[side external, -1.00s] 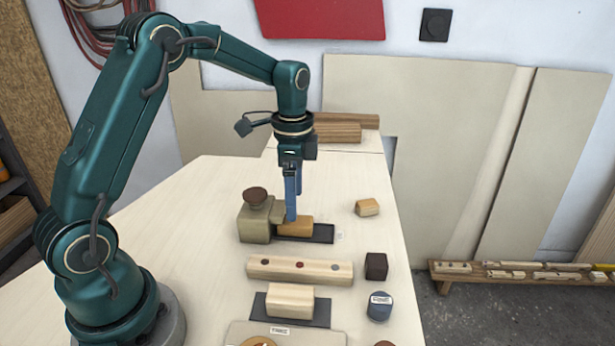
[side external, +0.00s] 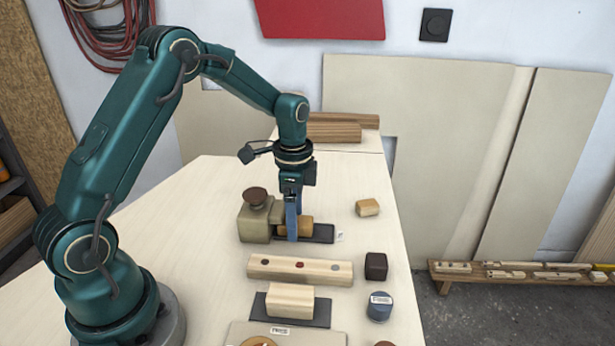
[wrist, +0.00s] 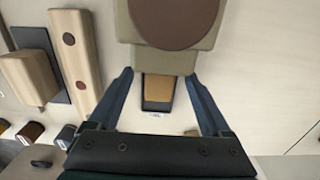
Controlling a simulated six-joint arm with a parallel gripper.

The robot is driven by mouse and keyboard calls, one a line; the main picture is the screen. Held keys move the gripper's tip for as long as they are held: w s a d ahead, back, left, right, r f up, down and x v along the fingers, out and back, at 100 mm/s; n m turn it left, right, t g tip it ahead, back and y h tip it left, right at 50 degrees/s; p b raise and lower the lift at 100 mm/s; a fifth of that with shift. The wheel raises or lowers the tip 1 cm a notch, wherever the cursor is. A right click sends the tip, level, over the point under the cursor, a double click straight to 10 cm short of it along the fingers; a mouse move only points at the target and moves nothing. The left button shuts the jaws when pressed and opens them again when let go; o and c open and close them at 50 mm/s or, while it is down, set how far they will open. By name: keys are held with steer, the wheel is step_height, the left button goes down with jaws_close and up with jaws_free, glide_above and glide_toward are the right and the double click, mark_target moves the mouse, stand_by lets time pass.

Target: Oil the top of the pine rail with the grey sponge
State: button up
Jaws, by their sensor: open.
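A long pale wooden rail (side external: 300,268) with several coloured dots along it lies across the table; it also shows in the wrist view (wrist: 78,62). My gripper (side external: 292,236) points down, open, with its blue fingers at a tan block (side external: 308,226) on a dark tray (side external: 322,234). In the wrist view the fingers (wrist: 158,78) stand on either side of this tan block (wrist: 158,89), with nothing visibly gripped. An olive-grey block with a brown knob (side external: 255,222) partly covers the tan block's left end. I cannot make out a clearly grey sponge.
A pale block (side external: 290,299) sits on a dark pad in front of the rail. Stacked boards (side external: 335,128) lie at the back.

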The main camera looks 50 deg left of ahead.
mark_target(311, 221)
jaws_close()
steer(key=shift+w+d, duration=1.1)
jaws_free()
steer(key=shift+r, duration=2.6)
